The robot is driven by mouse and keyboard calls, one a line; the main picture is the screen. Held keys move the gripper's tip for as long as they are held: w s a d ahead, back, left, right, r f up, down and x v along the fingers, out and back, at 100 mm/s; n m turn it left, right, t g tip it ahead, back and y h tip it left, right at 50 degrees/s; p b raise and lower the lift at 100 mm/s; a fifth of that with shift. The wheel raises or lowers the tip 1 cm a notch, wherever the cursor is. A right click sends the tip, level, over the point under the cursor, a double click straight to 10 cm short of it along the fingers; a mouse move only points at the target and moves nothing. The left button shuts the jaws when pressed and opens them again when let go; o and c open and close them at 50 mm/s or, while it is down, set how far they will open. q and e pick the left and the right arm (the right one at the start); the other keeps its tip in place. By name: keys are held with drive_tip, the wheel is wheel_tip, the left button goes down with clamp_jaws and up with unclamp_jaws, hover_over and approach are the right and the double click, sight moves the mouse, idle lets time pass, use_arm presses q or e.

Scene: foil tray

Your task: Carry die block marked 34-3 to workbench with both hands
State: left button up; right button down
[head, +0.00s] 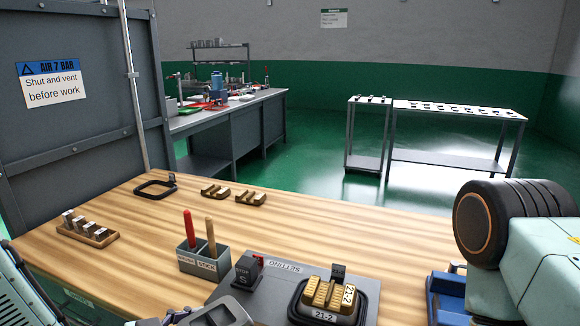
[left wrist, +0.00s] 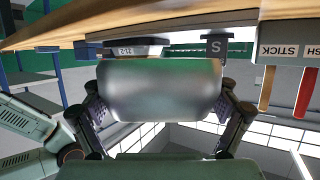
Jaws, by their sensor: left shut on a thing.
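In the left wrist view my left gripper (left wrist: 160,112) has a finger on each side of a smooth grey block (left wrist: 160,80) and is shut on it. The block is blurred and very close, so I cannot read a marking; 34-3 shows nowhere. It hangs beside the wooden table's edge, which appears upside down there. My right gripper is not in view; part of my right arm shows at the right of the head view. A grey workbench (head: 240,115) with tools and a blue vise (head: 217,85) stands at the back left.
The wooden table (head: 330,220) holds a 21-2 block (head: 328,290), a tool holder (head: 203,260), a wooden rack (head: 87,232) and small brass pieces (head: 235,196). Light racks (head: 455,108) stand behind. A dark panel (head: 80,130) closes the left. Green floor (head: 310,150) is clear.

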use_arm(q)
drive_tip(key=shift+m+g+h, duration=0.7)
drive_tip(key=shift+m+g, duration=0.1)
drive_tip(key=shift+m, duration=0.1)
drive_tip(key=s+b, duration=0.1)
drive_tip(key=s+a+f, duration=0.1)
drive_tip(key=s+b, duration=0.1)
drive_tip(key=shift+s+a+f+b, duration=0.3)
drive_tip(key=shift+s, duration=0.1)
drive_tip(key=shift+s+a+f+b, duration=0.1)
drive_tip(key=shift+s+a+b, duration=0.1)
drive_tip(key=shift+s+b, duration=0.15)
drive_tip(key=shift+a+b, duration=0.25)
drive_tip(key=shift+b, duration=0.45)
drive_tip(key=shift+w+a+r+n+t+y+b, duration=0.3)
drive_tip(key=shift+w+a+n+t+b, duration=0.1)
drive_tip(key=shift+t, duration=0.1)
drive_tip(key=shift+d, duration=0.2)
